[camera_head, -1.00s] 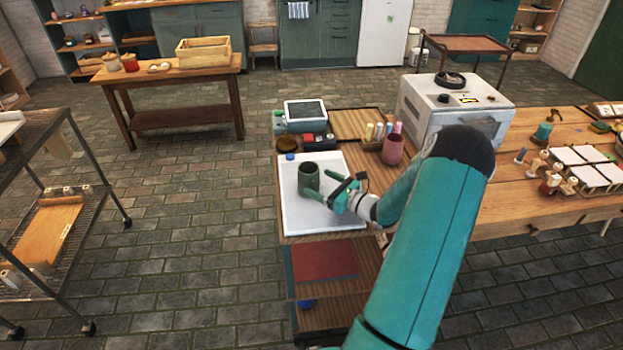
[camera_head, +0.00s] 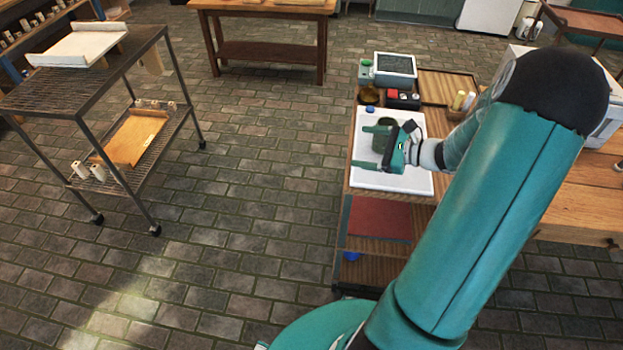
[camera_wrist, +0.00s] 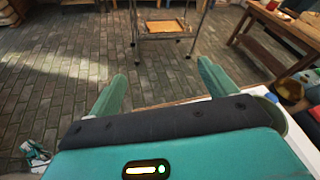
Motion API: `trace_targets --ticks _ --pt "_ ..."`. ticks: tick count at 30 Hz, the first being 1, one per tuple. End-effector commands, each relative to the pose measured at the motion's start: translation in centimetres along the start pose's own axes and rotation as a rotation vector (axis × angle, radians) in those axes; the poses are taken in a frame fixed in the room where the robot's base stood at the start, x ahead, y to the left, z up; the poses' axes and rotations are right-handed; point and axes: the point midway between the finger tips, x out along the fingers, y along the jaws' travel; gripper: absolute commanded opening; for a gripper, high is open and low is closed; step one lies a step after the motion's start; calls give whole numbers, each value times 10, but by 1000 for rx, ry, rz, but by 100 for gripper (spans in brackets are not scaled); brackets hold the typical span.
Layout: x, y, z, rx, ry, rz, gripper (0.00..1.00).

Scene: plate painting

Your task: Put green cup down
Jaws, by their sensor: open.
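The green cup (camera_head: 383,138) stands upright on the white board (camera_head: 416,184) on the cart. My gripper partly covers it in the head view. My gripper (camera_head: 364,147) is open, with both fingers pointing left over the board. In the wrist view, the gap between the fingertips (camera_wrist: 160,70) is empty and shows only floor and a far rack. A greenish rounded edge, probably the cup (camera_wrist: 276,112), shows right of the right finger, outside the gap. The cup's base is hidden.
A small screen device (camera_head: 395,68) and a blue cap (camera_head: 370,109) are at the board's far side. A wooden table (camera_head: 590,205) stands to the right. A metal rack (camera_head: 110,75) stands at left, with open brick floor between.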

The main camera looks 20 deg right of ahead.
Motion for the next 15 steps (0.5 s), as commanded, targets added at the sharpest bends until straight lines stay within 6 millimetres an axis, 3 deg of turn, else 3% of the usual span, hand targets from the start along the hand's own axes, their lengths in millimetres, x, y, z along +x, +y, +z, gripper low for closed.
trace_targets --ticks 1,6,15 --pt "15 15 25 -93 32 95 84" --pt "40 70 84 -394 138 377 84" --pt "39 155 161 -978 290 769 84"
